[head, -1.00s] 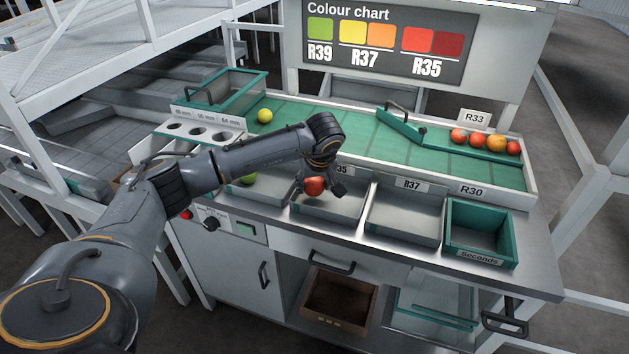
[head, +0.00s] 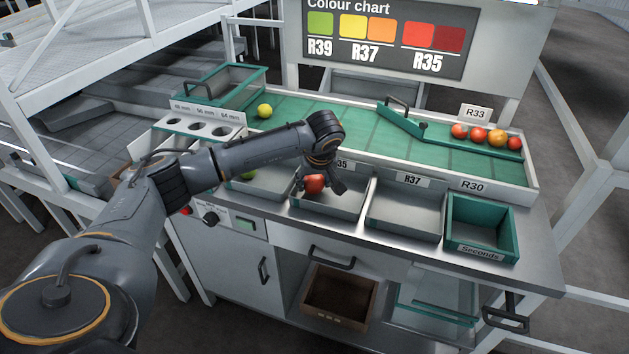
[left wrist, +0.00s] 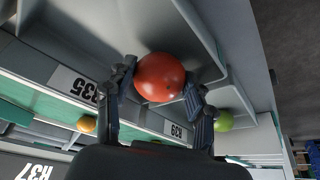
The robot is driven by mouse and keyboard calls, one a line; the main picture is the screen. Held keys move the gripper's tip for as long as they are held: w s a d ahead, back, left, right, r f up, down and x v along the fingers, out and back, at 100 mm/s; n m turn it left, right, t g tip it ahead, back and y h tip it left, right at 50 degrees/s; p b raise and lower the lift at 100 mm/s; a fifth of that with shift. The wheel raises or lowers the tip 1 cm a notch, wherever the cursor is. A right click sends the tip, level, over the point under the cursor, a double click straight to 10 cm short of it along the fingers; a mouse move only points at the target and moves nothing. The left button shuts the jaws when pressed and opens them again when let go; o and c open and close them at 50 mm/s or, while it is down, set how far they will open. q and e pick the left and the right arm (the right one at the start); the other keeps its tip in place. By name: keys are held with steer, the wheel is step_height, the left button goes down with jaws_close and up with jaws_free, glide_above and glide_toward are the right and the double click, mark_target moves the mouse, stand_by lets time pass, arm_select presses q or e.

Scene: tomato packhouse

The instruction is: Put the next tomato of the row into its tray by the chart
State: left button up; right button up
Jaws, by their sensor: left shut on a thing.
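My left gripper (head: 320,190) is shut on a red tomato (head: 314,184) and holds it over the R35 tray (head: 352,214). In the left wrist view the red tomato (left wrist: 160,77) sits between the two fingers (left wrist: 158,92), with the tray labelled R35 (left wrist: 75,86) around it. Whether the tomato touches the tray floor is unclear. A green tomato (head: 248,174) lies in the tray to the left, labelled R39 (left wrist: 173,129) in the wrist view. The colour chart (head: 388,38) shows green for R39, yellow and orange for R37, red for R35. My right gripper is out of view.
The R37 tray (head: 405,215) and the green Seconds crate (head: 480,228) stand to the right, both empty. A yellow tomato (head: 264,111) is on the green belt (head: 340,130). Several red and orange tomatoes (head: 478,135) line up at the right, behind a green guide bar (head: 402,119).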

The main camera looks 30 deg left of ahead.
arm_select(q)
steer(key=shift+f+b, duration=0.3)
steer(key=shift+f, duration=0.15)
steer(key=o, duration=0.9)
steer(key=c, duration=0.3)
steer(key=shift+r, duration=0.1)
steer(key=shift+r+p, duration=2.35)
steer(key=shift+r, duration=1.1)
